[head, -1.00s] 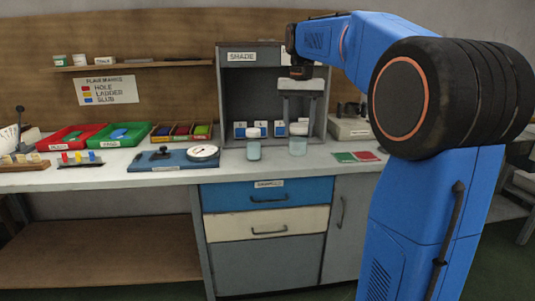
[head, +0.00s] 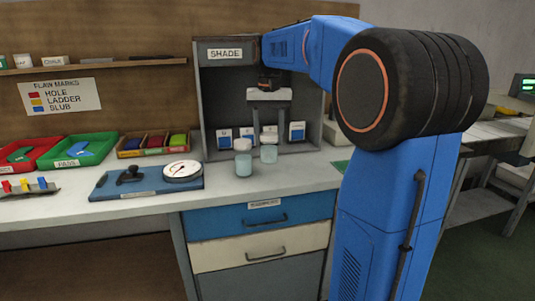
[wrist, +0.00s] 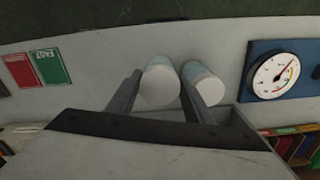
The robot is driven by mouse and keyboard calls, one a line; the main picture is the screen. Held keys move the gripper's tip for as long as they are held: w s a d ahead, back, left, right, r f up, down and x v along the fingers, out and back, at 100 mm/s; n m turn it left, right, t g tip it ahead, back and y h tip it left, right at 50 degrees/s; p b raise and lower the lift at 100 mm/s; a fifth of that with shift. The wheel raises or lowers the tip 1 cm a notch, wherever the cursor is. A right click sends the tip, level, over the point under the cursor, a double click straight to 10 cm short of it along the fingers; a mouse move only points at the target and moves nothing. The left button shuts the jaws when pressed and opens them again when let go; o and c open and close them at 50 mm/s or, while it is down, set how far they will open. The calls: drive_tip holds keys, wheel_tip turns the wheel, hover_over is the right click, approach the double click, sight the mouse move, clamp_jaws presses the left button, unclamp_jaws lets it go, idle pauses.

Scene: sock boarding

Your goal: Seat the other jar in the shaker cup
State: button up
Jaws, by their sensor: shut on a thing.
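Two jars with white lids and pale blue bodies stand out in front of the shade cabinet in the head view. My gripper (head: 269,130) points down and is shut on the right-hand jar (head: 269,154). In the wrist view this held jar (wrist: 160,85) sits between the two fingers, its white lid facing the camera. The other jar (head: 243,163) stands on the bench to the left and a little nearer; in the wrist view (wrist: 206,86) it is just right of the right finger, partly hidden by it. I cannot make out a shaker cup.
The grey shade cabinet (head: 225,85) with blue-labelled containers stands behind the jars. A blue board (head: 140,188) with a round dial (head: 183,171) lies left. A green card (head: 340,167) shows at right. My arm hides the bench's right side.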

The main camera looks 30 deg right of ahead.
sight(269, 150)
drive_tip(key=shift+f, duration=2.5)
drive_tip(key=shift+f, duration=0.15)
drive_tip(key=o, duration=1.2)
wheel_tip(269, 150, up, 12)
drive_tip(key=shift+f, duration=0.15)
drive_tip(key=shift+r, duration=0.3)
drive_tip(key=shift+s, duration=0.1)
